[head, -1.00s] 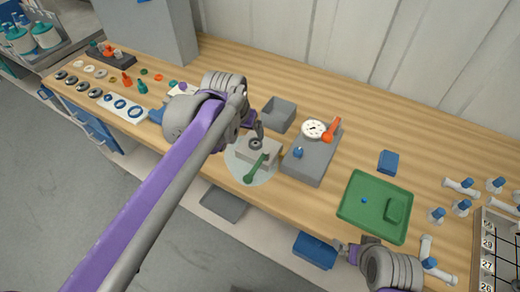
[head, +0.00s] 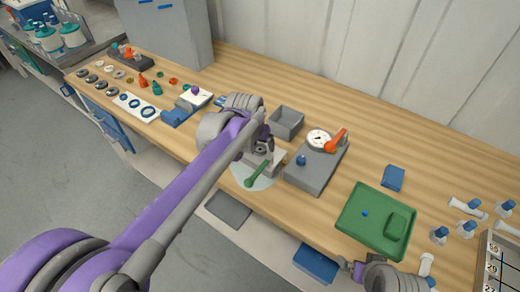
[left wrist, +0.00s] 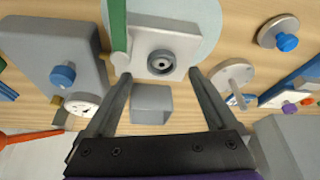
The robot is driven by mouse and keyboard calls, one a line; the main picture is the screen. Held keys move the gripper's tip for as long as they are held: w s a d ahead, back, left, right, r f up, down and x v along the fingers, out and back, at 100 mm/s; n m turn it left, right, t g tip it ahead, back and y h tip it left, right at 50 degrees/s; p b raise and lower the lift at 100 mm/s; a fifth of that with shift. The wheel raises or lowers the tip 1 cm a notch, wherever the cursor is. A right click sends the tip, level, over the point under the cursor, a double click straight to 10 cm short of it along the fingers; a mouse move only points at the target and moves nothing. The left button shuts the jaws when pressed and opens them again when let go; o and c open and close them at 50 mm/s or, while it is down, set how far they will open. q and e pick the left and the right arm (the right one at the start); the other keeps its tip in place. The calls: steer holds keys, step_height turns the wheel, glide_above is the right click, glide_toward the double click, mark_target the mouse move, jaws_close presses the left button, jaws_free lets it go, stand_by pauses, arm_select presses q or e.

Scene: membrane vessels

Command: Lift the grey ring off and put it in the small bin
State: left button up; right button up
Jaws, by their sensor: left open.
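The grey ring (left wrist: 162,63) sits on a pale grey block (left wrist: 180,42) with a green lever (head: 258,172) on it. The block stands on a pale round mat (head: 243,175). My left gripper (left wrist: 160,76) is open; in the left wrist view its fingertips lie either side of the ring, with nothing between them. In the head view the left gripper (head: 266,144) is over the block and mostly hides the ring. The small grey bin (head: 286,123) stands just behind the block; it also shows in the left wrist view (left wrist: 152,103). My right gripper (head: 347,267) is near the table's front edge, its jaws unclear.
A grey gauge unit (head: 311,172) with an orange lever (head: 336,140) stands close right of the block. A green tray (head: 350,228) is further right. Blue rings on a white card (head: 136,105) and several small parts lie at the left. Bare wood lies behind the bin.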

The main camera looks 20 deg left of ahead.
mark_target(260, 149)
arm_select(q)
steer(key=x, duration=0.3)
steer(key=shift+w+a+f, duration=0.1)
steer(key=shift+a+f, duration=0.05)
